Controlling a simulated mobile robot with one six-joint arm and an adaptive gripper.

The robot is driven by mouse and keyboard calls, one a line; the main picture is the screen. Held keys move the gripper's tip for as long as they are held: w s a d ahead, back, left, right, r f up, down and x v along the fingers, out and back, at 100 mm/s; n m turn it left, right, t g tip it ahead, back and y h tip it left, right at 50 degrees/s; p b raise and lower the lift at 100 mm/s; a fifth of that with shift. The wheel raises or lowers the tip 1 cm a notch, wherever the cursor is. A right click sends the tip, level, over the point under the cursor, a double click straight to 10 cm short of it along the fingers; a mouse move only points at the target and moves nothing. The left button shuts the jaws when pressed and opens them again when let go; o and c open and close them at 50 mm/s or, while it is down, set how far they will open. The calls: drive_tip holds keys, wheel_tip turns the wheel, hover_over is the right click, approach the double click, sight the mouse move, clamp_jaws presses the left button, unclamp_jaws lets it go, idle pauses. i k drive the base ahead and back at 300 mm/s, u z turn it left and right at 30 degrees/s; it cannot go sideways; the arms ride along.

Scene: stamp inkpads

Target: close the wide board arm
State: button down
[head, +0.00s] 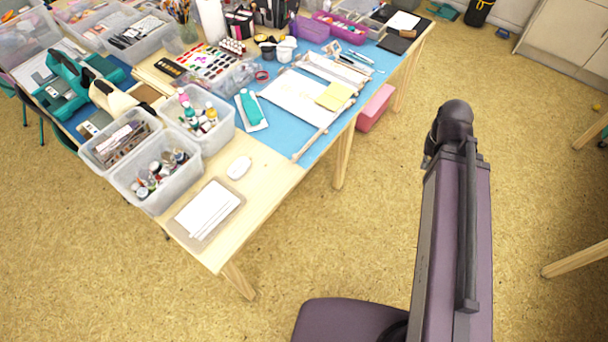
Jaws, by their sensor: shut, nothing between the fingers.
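A wide white board (290,95) lies on the blue mat on the table, with a yellow pad of paper (334,96) on its right part. A thin, pale bar (312,143), which looks like the board's arm, sticks out from the board's near right side toward the front edge of the mat. It appears swung out, away from the board. A narrower pale board (328,68) lies just behind it. My gripper is not in view.
Clear bins of bottles (196,113) and jars (155,172) stand left on the table (262,200). A teal-and-white tool (250,108) and a white mouse-like item (239,167) lie near the board. A pink bin (375,108) sits beneath the table's right side.

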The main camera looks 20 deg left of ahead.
sight(295, 157)
drive_tip(key=z, duration=0.05)
drive_tip(key=k, duration=1.5)
drive_tip(key=u, duration=1.05)
drive_tip(key=i, duration=1)
